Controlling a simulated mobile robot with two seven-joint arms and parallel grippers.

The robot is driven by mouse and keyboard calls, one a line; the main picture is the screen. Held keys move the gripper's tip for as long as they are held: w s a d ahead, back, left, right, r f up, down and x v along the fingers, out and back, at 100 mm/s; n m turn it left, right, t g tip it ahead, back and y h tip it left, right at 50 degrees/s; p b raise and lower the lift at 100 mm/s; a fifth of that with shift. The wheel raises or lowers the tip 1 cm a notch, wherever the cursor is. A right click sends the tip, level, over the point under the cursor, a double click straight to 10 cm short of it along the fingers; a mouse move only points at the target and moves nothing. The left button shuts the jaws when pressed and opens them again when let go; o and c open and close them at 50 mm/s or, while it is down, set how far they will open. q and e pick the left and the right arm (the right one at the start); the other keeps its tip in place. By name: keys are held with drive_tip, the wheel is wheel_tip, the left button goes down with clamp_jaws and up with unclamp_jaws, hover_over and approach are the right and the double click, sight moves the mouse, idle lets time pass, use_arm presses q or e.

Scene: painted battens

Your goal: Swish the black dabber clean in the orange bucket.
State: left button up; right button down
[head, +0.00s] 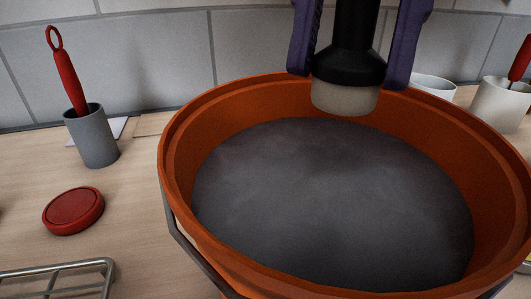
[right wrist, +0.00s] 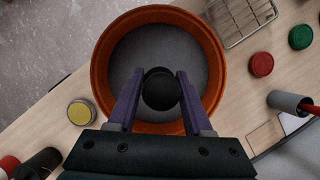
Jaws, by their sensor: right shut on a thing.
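The orange bucket (head: 215,112) stands large in the head view, with dark grey liquid (head: 330,200) inside. The black dabber (head: 352,55) is upright above the bucket's far inner side, its pale round tip (head: 345,98) pointing down and apart from the liquid surface as far as I can see. My right gripper (head: 352,70) has purple fingers on both sides of the dabber and is shut on it. The right wrist view shows the dabber's black top (right wrist: 161,90) between the fingers, over the bucket (right wrist: 100,68). My left gripper is not in view.
A grey cup (head: 93,140) holds a red looped tool (head: 66,82) at the left. A red disc (head: 73,210) and a wire rack (head: 60,275) lie on the wooden top. A white cup (head: 497,105) stands at the right. A yellow-topped jar (right wrist: 81,112) is beside the bucket.

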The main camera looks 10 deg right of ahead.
use_arm(q)
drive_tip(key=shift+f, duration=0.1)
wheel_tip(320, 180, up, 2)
drive_tip(key=p, duration=0.3)
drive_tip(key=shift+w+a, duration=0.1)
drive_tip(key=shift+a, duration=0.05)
use_arm(e)
wheel_tip(320, 180, up, 4)
drive_tip(key=shift+w+r, duration=0.1)
drive_tip(key=shift+r, duration=0.05)
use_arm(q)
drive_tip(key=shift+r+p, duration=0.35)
use_arm(e)
drive_tip(key=shift+r, duration=0.45)
